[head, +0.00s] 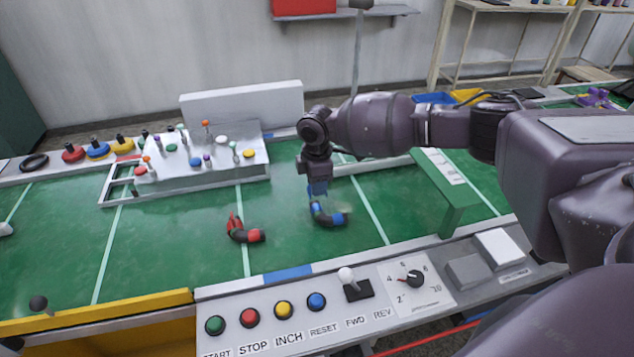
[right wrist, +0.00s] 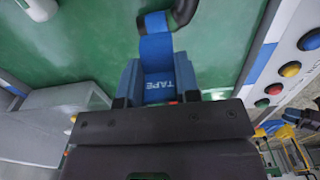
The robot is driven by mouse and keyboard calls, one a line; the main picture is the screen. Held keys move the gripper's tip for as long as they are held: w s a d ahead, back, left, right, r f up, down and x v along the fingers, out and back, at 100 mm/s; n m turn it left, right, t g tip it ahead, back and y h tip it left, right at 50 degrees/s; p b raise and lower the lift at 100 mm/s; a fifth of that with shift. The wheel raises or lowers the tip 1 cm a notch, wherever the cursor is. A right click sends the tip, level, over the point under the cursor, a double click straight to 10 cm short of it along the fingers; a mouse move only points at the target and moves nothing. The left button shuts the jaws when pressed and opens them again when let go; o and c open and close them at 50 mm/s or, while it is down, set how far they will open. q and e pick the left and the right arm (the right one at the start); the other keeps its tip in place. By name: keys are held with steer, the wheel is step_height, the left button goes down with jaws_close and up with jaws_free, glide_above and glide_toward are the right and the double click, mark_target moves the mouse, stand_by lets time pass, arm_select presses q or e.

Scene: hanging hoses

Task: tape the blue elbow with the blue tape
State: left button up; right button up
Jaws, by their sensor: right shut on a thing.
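The blue elbow (head: 329,217), a dark curved hose piece with blue bands, lies on the green belt in the head view. My right gripper (head: 318,186) is above its left end, pointing down. It is shut on a blue tape holder (right wrist: 152,82) marked TAPE, seen in the right wrist view. A blue strip runs from the holder up to the dark elbow (right wrist: 184,9); it seems to touch the elbow, but I cannot tell how far it wraps. The fingertips are mostly hidden in both views. My left gripper is not in view.
A red-banded elbow (head: 243,233) lies on the belt to the left. A sloped board with colored knobs (head: 208,158) stands behind. A green bridge-like block (head: 450,190) is to the right. A button panel (head: 300,312) runs along the front.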

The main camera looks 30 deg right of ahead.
mark_target(317, 208)
steer(key=shift+r, duration=0.1)
steer(key=shift+f, duration=0.95)
steer(key=shift+f+b, duration=0.4)
steer(key=shift+f, duration=0.65)
steer(key=shift+f, duration=0.1)
steer(key=shift+f, duration=0.1)
steer(key=shift+f+b, duration=0.4)
steer(key=shift+f, duration=0.9)
stand_by(0.7)
